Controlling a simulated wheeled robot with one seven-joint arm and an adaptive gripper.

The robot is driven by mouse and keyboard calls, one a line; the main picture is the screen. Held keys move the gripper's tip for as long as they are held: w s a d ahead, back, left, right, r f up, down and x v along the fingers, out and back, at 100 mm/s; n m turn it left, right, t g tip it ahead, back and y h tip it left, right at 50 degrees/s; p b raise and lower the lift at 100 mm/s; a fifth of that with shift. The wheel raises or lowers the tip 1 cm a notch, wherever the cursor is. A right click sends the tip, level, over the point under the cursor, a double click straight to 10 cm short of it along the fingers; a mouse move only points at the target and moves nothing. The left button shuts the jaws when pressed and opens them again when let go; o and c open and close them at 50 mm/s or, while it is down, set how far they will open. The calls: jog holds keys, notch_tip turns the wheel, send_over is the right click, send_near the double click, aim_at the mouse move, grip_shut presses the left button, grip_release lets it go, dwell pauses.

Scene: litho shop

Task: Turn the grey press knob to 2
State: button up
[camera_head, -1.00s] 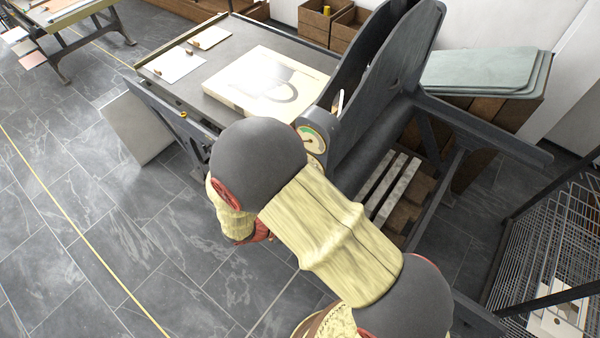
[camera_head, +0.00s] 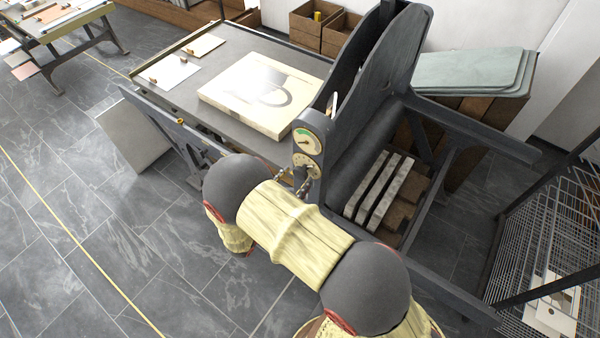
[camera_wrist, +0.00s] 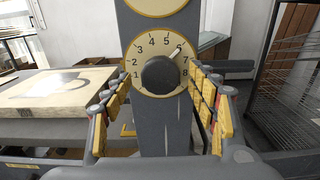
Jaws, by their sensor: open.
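The grey press knob (camera_wrist: 160,76) is a dark round knob on a cream dial with a yellow rim, on the front of a grey post. Numbers run clockwise from 1 at lower left to 8 at right. My gripper (camera_wrist: 160,86) is open, one yellow-padded finger on each side of the knob, with no contact visible. In the head view, the dial (camera_head: 309,164) sits below a round gauge, and my gripper (camera_head: 294,183) is just in front, partly hidden by my arm.
The press (camera_head: 372,75) has a flat bed (camera_head: 190,85) carrying a pale stone block (camera_head: 262,90). White slats (camera_head: 385,190) lie low to the right of the dial. A wire rack (camera_head: 550,230) stands at right.

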aim_at(298, 175)
jog(key=shift+x, duration=1.5)
jog(key=shift+c, duration=0.8)
jog(key=c, duration=1)
